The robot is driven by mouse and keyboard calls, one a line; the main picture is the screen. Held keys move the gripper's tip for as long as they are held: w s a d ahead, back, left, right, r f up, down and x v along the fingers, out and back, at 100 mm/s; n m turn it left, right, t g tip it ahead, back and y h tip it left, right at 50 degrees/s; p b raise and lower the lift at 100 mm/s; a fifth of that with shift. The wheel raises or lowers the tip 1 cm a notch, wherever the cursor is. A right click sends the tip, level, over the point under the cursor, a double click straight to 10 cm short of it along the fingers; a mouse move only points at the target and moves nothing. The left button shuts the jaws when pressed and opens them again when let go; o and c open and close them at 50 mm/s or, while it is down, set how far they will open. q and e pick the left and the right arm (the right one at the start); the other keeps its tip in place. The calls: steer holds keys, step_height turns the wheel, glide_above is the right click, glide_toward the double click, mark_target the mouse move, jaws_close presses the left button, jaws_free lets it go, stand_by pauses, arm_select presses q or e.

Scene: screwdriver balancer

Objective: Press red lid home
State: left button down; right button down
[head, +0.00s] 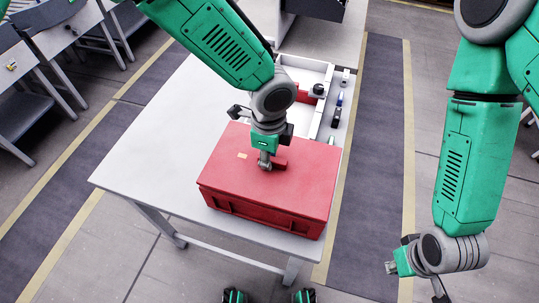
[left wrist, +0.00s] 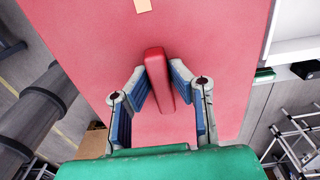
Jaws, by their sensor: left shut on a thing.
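A red box with a closed-looking red lid (head: 300,190) stands on the white table. A raised red handle (left wrist: 158,70) runs along the lid top in the left wrist view. My left gripper (head: 266,163) reaches down from above onto the lid. In the left wrist view, its two blue-padded fingers (left wrist: 155,88) are closed on either side of the handle. Whether the lid sits fully flush all round cannot be told. My right gripper (head: 440,292) hangs low at the right, away from the table, partly cut off by the bottom edge; its fingers are not clear.
The white table (head: 150,150) is bare left of the box. Behind the box, a white tray (head: 318,75) holds small parts, with dark tools (head: 337,110) along its right side. Desks stand at the far left. Dark floor lanes with yellow edges flank the table.

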arm_select(q)
steer(key=shift+f, duration=0.65)
stand_by(1.0)
stand_by(0.4)
steer(key=c, duration=1.4)
jaws_free()
steer(key=shift+w+r, duration=0.1)
steer(key=shift+r, duration=0.2)
step_height(320, 180, up, 11)
